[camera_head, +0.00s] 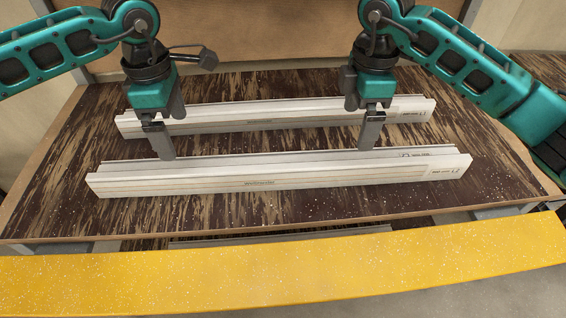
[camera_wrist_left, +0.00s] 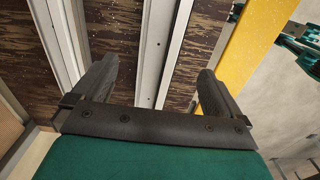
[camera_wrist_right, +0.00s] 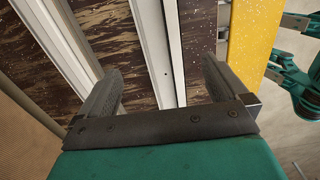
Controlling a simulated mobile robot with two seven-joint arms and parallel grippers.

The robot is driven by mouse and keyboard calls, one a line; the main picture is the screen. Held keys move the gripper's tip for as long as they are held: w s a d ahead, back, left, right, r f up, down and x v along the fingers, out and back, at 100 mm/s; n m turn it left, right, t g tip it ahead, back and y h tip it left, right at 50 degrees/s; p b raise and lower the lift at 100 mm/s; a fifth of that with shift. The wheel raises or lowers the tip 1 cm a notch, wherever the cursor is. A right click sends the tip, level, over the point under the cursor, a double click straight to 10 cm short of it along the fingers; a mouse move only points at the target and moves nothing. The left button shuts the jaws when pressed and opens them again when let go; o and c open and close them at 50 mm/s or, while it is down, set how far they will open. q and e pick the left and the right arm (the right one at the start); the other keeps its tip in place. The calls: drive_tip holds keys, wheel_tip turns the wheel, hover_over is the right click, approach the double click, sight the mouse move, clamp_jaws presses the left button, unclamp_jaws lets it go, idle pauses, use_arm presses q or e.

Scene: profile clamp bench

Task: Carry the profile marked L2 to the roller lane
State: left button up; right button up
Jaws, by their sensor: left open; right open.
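The profile marked L2 (camera_head: 280,181) is a long pale bar on the near part of the dark, worn bench top; its label is at the right end. In the wrist views it runs between my fingers, seen in the left wrist view (camera_wrist_left: 152,60) and right wrist view (camera_wrist_right: 151,45). My left gripper (camera_head: 163,143) is open above its left part. My right gripper (camera_head: 371,132) is open above its right part. Both appear apart from the bar, though exact height is hard to tell. I cannot identify the roller lane for sure.
A second pale profile (camera_head: 270,116) lies behind, roughly parallel, its mark too small to read surely. A yellow strip (camera_head: 280,275) runs across in front of the bench (camera_head: 60,215). A brown panel (camera_head: 270,40) stands behind. Bare bench shows at both sides.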

sight(190, 170)
use_arm(q)
drive_tip(key=shift+s, duration=0.1)
use_arm(e)
drive_tip(key=shift+s, duration=0.1)
use_arm(q)
wheel_tip(190, 170, down, 13)
drive_tip(key=shift+r, duration=0.1)
use_arm(e)
wheel_tip(190, 170, down, 13)
use_arm(q)
drive_tip(key=shift+d, duration=0.1)
drive_tip(key=c, duration=1.8)
use_arm(e)
drive_tip(key=c, duration=1.8)
drive_tip(key=shift+a+r, duration=0.1)
drive_tip(key=shift+r, duration=0.05)
